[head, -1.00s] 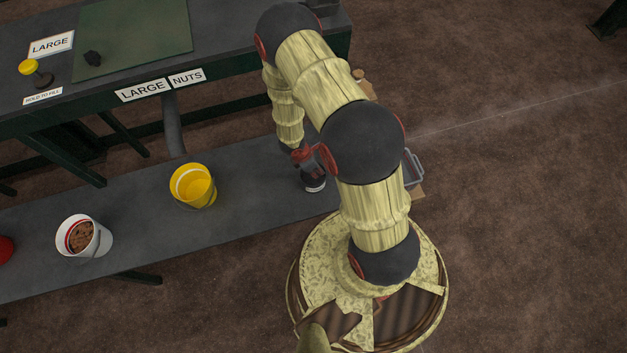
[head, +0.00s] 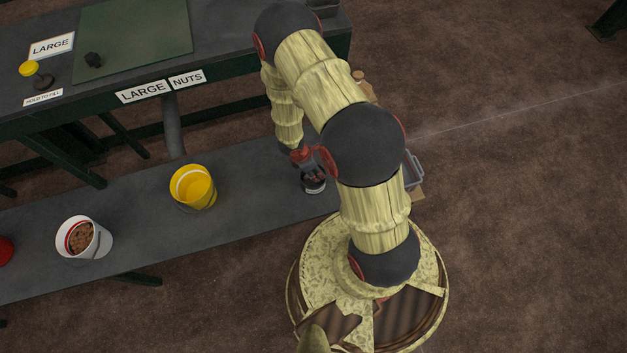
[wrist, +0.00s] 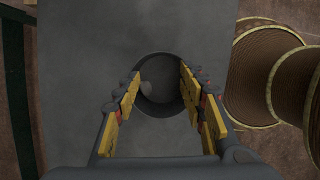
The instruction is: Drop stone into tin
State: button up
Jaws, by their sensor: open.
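The tin (head: 314,188) is a small dark can with a pale label, standing on the lower grey bench under my gripper (head: 311,172). In the wrist view, the round dark tin (wrist: 162,113) lies between and beyond the fingertips of my gripper (wrist: 160,84). The yellow-padded fingers are spread apart with nothing held between them. A paler rounded patch, possibly the stone (wrist: 147,89), shows inside the tin at its left side. The head view does not show the tin's inside clearly.
A yellow bucket (head: 193,188) and a white bucket with brown contents (head: 101,243) stand left on the lower bench. A grey bin (head: 413,172) is partly behind my arm.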

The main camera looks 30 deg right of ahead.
jog(key=v, duration=1.1)
jog(key=shift+r, duration=0.1)
jog(key=s+d+r+m+g, duration=0.2)
jog(key=s+r+m, duration=0.4)
jog(key=r+m, duration=0.15)
jog(key=s+a+r+m+t+y, duration=0.1)
jog(key=s+a+r+m+t, duration=0.1)
jog(key=r, duration=1)
jog(key=s+a+r+m+t+y, duration=0.1)
jog(key=s+a+r+m+t, duration=0.1)
jog(key=r, duration=1.1)
jog(key=s+a+r+m+t+y, duration=0.1)
jog(key=a+r+m+t, duration=0.3)
jog(key=r, duration=0.8)
jog(key=shift+s+a+r+m, duration=0.25)
jog(key=shift+s+a+m, duration=0.2)
jog(key=shift+s+a, duration=0.45)
